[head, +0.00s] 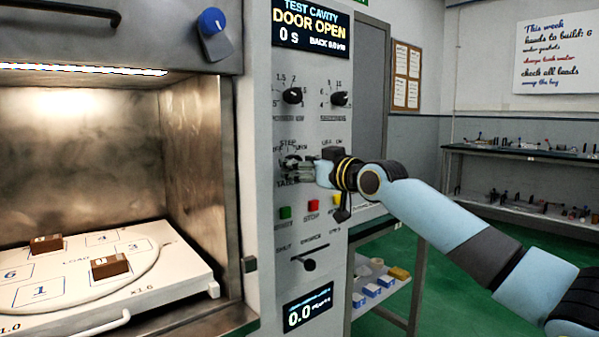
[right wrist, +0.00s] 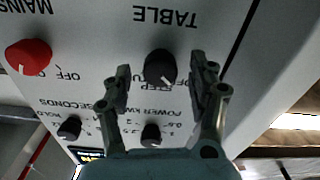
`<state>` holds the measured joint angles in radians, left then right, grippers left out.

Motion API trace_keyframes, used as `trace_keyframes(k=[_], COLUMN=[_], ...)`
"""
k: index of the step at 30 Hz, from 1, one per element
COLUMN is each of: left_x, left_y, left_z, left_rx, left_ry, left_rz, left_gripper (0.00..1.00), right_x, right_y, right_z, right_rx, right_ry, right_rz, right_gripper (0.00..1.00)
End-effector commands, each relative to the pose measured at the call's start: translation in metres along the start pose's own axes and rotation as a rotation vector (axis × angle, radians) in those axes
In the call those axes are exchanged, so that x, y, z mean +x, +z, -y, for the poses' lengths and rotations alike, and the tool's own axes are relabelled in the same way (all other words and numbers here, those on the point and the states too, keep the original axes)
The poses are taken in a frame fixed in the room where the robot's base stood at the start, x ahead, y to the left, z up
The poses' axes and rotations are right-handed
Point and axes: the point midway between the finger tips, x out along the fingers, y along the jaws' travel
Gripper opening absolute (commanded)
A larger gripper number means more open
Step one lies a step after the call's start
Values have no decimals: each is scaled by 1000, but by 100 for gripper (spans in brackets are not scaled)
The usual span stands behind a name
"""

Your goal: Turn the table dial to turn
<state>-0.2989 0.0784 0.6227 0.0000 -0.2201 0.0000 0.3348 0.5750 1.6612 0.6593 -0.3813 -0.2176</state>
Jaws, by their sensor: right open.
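The table dial (right wrist: 160,68) is a round black knob under the upside-down word TABLE in the right wrist view. Its pale pointer mark points to the lower right there. My right gripper (right wrist: 158,76) is open, with one finger on each side of the dial; I cannot tell if either touches it. The labels beside the dial are partly hidden by the fingers. In the head view my right gripper (head: 301,170) is at the control panel (head: 262,190), covering most of the dial, between the STEP/TURN labels and the word TABLE. My left gripper is not in view.
A red mains knob (right wrist: 28,57) and two black knobs are near the dial in the right wrist view. Green, red and yellow buttons (head: 285,212) are below it in the head view. The open cavity (head: 85,140) is left, holding a turntable (head: 130,285) with brown blocks.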

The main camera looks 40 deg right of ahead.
Motion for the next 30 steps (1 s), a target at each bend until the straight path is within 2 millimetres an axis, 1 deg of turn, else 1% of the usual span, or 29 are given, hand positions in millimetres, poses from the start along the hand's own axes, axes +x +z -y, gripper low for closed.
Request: trace_keyframes(k=[3, 10, 11, 23, 24, 30], left_x=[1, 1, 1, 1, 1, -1], left_y=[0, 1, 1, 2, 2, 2], left_z=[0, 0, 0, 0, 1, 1], left_rx=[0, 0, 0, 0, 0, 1], left_ry=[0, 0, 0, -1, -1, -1], left_rz=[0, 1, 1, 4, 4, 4], left_gripper=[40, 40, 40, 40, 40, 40], right_x=[5, 6, 6, 6, 6, 6], right_y=[0, 0, 0, 0, 0, -1], right_z=[0, 0, 0, 0, 0, 0], right_rx=[0, -1, -1, -1, -1, 16], right_ry=[-1, -1, -1, -1, -1, -1], right_rz=[-1, 0, 0, 0, 0, 0], right_gripper=[59, 59, 58, 6, 4, 4])
